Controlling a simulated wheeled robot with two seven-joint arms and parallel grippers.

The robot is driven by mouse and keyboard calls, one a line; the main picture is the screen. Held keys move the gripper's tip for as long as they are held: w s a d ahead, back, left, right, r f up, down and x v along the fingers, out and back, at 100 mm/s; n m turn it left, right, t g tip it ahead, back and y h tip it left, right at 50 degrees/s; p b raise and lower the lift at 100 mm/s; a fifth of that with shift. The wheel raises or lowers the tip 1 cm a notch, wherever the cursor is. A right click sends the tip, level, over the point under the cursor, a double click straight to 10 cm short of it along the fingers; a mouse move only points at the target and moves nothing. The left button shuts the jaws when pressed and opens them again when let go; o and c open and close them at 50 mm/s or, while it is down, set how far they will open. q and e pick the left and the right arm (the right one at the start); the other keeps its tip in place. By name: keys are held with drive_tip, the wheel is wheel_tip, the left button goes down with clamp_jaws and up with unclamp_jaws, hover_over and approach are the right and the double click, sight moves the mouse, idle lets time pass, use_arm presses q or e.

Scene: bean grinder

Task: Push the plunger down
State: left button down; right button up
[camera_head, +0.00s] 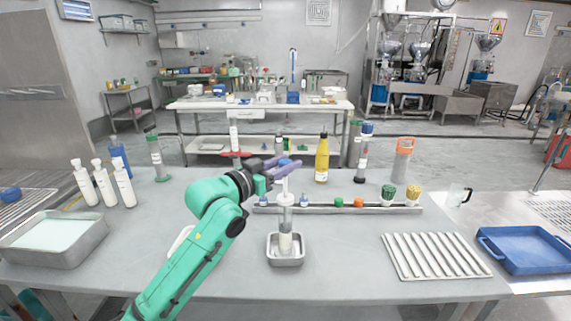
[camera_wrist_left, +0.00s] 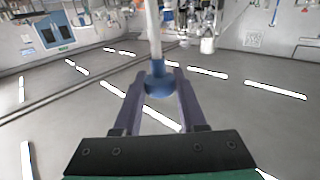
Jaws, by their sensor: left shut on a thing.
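The plunger (camera_head: 285,188) is a pale upright rod standing in a clear cylinder (camera_head: 285,218). The cylinder stands in a small metal tray (camera_head: 285,259) at the front middle of the table. My left gripper (camera_head: 284,166), with purple fingers, reaches in from the left and is shut on the upper part of the plunger. In the left wrist view, a blue knob (camera_wrist_left: 158,84) with a pale shaft sits between the fingertips. The fingers partly hide the plunger's top in the head view. My right gripper is not in view.
A rack (camera_head: 340,209) with coloured caps lies behind the cylinder. A yellow bottle (camera_head: 322,160) stands farther back. White bottles (camera_head: 102,183) and a large metal tray (camera_head: 52,236) are at left. A ridged white plate (camera_head: 435,256) and a blue tray (camera_head: 528,249) are at right.

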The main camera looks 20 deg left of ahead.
sight(285, 197)
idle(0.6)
use_arm(q)
wheel_tip(285, 197, down, 7)
drive_tip(key=b, duration=0.3)
drive_tip(key=shift+s, duration=0.1)
drive_tip(key=shift+c, duration=2.2)
unclamp_jaws()
drive_tip(key=shift+r, duration=0.1)
drive_tip(key=b+v, duration=0.4)
drive_tip(key=v, duration=1)
